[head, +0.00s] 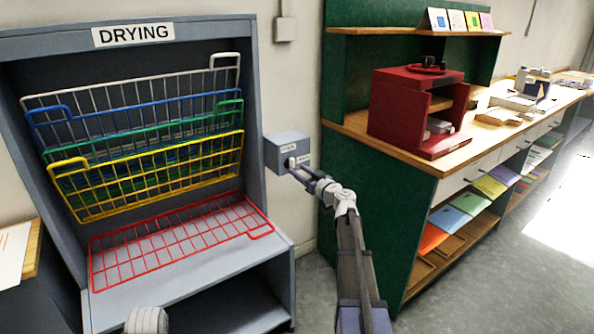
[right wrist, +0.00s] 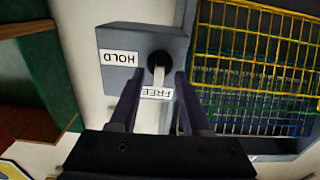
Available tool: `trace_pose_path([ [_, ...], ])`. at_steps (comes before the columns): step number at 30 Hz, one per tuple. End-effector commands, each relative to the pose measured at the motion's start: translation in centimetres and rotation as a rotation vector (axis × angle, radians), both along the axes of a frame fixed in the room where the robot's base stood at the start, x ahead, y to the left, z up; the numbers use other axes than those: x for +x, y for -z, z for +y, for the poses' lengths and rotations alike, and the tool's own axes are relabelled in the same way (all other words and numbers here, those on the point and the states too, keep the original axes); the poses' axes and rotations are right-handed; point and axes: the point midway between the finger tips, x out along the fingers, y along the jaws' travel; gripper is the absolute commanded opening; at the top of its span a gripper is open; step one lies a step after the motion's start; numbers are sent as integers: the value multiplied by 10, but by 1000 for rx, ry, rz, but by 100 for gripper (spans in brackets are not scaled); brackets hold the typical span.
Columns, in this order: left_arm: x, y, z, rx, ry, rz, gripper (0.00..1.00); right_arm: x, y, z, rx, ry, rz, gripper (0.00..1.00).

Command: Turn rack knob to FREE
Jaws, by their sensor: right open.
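The grey knob box (head: 285,152) is on the side of the drying rack in the head view. In the right wrist view the box (right wrist: 178,40) appears upside down, with a HOLD label (right wrist: 119,58) and a FREE label (right wrist: 154,94). Its dark round knob (right wrist: 158,59) has a white pointer (right wrist: 159,77) directed at FREE. My right gripper (head: 290,168) is at the box front. In the wrist view its open fingers (right wrist: 159,73) stand on either side of the pointer, with gaps visible. Contact depth is unclear. My left gripper's fingers are out of view.
The drying rack (head: 270,248) has raised white, blue, green and yellow wire shelves and a lowered red one (head: 180,240). A green cabinet (head: 375,215) stands close right of my right arm. Grey floor (head: 460,285) is clear at the lower right.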

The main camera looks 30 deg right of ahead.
Motion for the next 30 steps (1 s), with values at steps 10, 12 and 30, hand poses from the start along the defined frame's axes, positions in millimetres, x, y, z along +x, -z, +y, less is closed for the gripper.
trace_pose_path([
  [10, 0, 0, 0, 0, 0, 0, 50, -52, 0, -4, -1, 2, 0, 48],
  [12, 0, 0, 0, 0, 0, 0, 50, -54, 0, -4, -1, 1, 0, 48],
  [30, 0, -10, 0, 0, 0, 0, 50, -49, -3, 27, 5, -55, 33, 48],
])
